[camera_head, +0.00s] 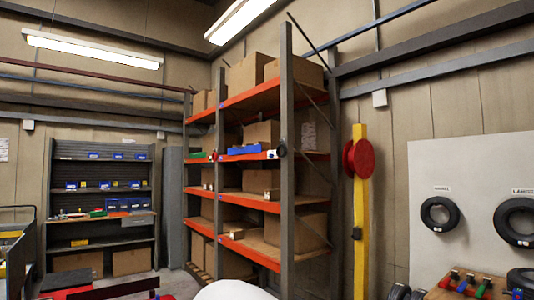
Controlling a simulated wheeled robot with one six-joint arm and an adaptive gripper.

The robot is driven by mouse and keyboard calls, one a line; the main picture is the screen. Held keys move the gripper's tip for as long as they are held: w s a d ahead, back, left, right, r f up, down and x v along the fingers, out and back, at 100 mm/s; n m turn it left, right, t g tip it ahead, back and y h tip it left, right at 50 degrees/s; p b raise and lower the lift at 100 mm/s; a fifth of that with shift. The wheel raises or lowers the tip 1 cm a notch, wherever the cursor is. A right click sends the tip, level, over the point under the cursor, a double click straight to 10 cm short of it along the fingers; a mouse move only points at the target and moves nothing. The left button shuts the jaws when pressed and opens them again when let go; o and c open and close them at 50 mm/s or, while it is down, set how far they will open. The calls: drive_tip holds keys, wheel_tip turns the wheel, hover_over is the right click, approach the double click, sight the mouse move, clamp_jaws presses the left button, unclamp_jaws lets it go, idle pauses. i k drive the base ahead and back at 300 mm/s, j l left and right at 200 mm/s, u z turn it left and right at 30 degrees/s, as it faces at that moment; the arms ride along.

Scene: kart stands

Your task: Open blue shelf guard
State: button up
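A tall rack (286,190) with grey uprights and orange beams stands in the middle, with cardboard boxes on its levels. A low blue piece (244,150) sits at the front edge of a middle level; I cannot tell whether it is a guard or a bin, or whether it is open or closed. A small white and dark item (274,154) is beside it at the right, near the front upright. No other part is clearly a blue shelf guard. My gripper is not in view, and nothing shows it touching the rack.
A dark shelf unit (103,150) with small blue bins stands at the left. A yellow post (360,230) with a red disc (363,159) stands right of the rack. A white board (460,170) with tyres is at the right, above a bench with coloured tools (478,284).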

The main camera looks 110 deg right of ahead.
sight(258, 149)
drive_tip(key=z, duration=3.35)
drive_tip(key=i+l+z, duration=0.2)
drive_tip(key=i+l, duration=0.15)
drive_tip(key=i, duration=0.15)
drive_tip(key=i+l+u, duration=0.1)
drive_tip(key=i, duration=0.35)
drive_tip(key=i+l+u, duration=0.15)
drive_tip(key=i, duration=0.3)
drive_tip(key=i+l+u, duration=0.1)
drive_tip(key=i+l, duration=0.2)
drive_tip(key=i, duration=0.15)
drive_tip(key=i+j+u, duration=0.15)
drive_tip(key=i+u, duration=0.2)
drive_tip(key=i, duration=0.55)
drive_tip(key=i+l+u, duration=0.1)
drive_tip(key=i+u, duration=0.2)
drive_tip(key=i, duration=0.55)
